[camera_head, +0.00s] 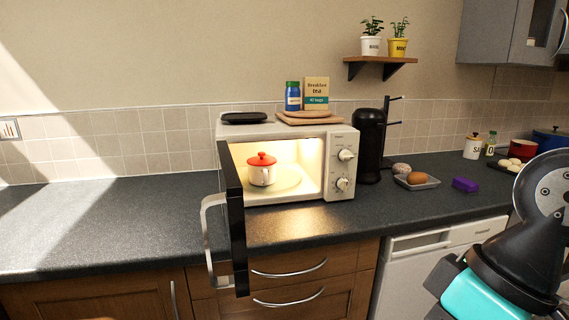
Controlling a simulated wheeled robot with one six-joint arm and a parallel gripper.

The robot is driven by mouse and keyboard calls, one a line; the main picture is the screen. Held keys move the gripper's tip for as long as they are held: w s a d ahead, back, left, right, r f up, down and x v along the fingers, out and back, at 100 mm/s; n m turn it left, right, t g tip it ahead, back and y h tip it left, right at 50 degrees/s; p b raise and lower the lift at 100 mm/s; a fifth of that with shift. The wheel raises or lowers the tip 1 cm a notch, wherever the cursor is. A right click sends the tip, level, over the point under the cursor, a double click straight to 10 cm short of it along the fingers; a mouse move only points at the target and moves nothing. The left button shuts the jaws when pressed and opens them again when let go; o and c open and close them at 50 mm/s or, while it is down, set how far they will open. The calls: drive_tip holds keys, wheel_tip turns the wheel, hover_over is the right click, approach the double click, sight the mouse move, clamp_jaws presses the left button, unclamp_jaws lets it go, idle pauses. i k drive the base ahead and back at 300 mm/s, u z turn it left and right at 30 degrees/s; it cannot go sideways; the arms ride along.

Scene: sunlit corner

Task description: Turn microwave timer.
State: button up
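The white microwave (289,165) stands on the dark worktop with its door (235,225) swung open toward me. Its lit inside holds a small white pot with a red lid (262,170) on the turntable (290,183). The panel at the right of the opening has two round knobs, an upper knob (347,155) and a lower knob (343,184). Their markings are too small to read, so I cannot tell which is the timer. Parts of my own arm and body show at the lower right, but I see no gripper fingertips.
A black coffee machine (370,146) stands just right of the microwave. Right of it are a grey tray (416,184) with a brown item and a purple block (465,185). The open door and its handle (209,240) project past the worktop's front edge. The left worktop is clear.

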sight(343, 184)
drive_tip(key=k, duration=1.25)
drive_tip(key=z, duration=0.7)
drive_tip(key=i, duration=0.6)
drive_tip(key=z, duration=0.4)
drive_tip(key=i, duration=0.8)
drive_tip(key=u, duration=0.9)
drive_tip(key=i, duration=0.55)
drive_tip(key=u, duration=0.65)
